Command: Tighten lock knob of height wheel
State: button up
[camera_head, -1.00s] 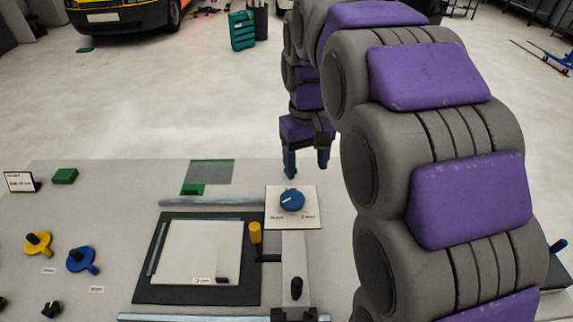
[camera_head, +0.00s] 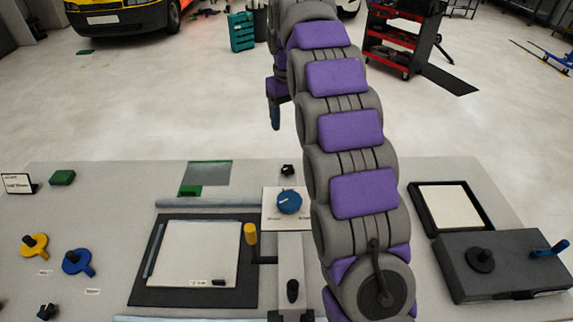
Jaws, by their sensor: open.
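A blue round knob (camera_head: 289,201) with a pale pointer line sits on a white labelled plate (camera_head: 272,221) in the middle of the table; it looks like the height wheel. A small black knob (camera_head: 287,170) stands just behind the plate near the table's far edge. I cannot tell for sure whether it is the lock knob. My gripper (camera_head: 276,117) is raised beyond the table's far edge, above and left of the black knob in the picture.
A black-framed pad (camera_head: 150,258) and a yellow-topped post (camera_head: 250,235) are left of my arm. Yellow (camera_head: 35,245) and blue (camera_head: 77,262) handled knobs lie farther left. A dark box (camera_head: 500,265) with a knob and blue handle is at right.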

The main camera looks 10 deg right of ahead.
aim_at(288, 168)
notch_tip(288, 168, down, 17)
jog(key=b, duration=0.3)
jog(key=shift+s+d+r, duration=0.1)
jog(key=shift+d+r, duration=0.05)
jog(key=shift+a, duration=0.25)
jog(key=shift+c, duration=0.4)
jog(key=shift+d, duration=0.1)
jog(key=c, duration=1)
jog(key=shift+o, duration=0.2)
